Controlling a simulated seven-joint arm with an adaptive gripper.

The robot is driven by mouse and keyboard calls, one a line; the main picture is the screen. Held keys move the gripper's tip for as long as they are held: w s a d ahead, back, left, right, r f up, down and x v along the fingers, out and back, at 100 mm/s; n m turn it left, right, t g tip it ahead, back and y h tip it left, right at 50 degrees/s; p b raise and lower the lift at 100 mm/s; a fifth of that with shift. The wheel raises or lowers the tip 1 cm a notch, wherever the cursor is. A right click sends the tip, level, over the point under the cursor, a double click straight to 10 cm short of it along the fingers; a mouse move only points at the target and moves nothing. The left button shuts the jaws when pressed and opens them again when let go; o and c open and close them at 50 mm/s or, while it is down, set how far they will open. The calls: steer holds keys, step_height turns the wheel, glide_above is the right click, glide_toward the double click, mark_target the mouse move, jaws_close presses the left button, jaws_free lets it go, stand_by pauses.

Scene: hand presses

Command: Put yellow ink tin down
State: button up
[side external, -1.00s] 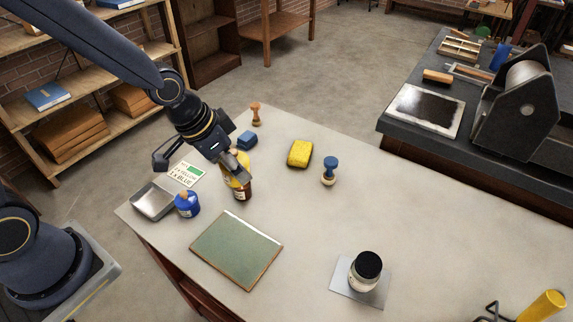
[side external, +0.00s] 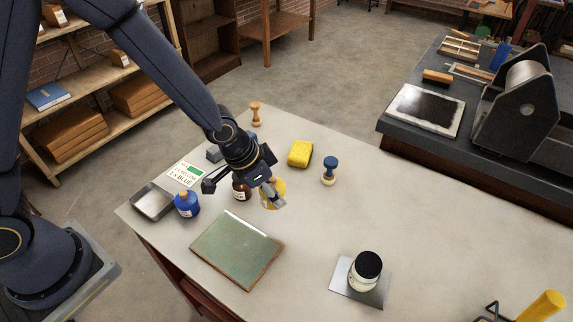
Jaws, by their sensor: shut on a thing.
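My gripper (side external: 275,201) is shut on the yellow ink tin (side external: 266,195). Only parts of the tin's yellow surface show around the fingers. They are over the pale table, to the right of a brown bottle (side external: 240,191) and behind the green slab (side external: 231,256). The view does not clearly show whether the tin's underside touches the table. My gripper's body partly hides the brown bottle.
A blue pot (side external: 187,208), a metal tray (side external: 146,204) and a lettered card (side external: 186,174) lie at left. A yellow sponge (side external: 300,153) and a blue-topped stamp (side external: 330,165) stand behind. A black-lidded jar (side external: 366,272) is at front right. The table's right middle is clear.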

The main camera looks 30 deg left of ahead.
steer(key=w+f, duration=0.2)
steer(key=w+d+f, duration=0.1)
steer(key=w+f, duration=0.1)
steer(key=w+d+f, duration=0.1)
steer(key=w+f, duration=0.1)
steer(key=shift+w+d+f, duration=0.1)
steer(key=shift+w+f, duration=0.2)
steer(key=shift+f, duration=0.05)
steer(key=shift+w+f, duration=0.1)
steer(key=shift+f, duration=1.45)
steer(key=shift+f, duration=0.1)
steer(key=o, duration=1.4)
steer(key=shift+f, duration=0.1)
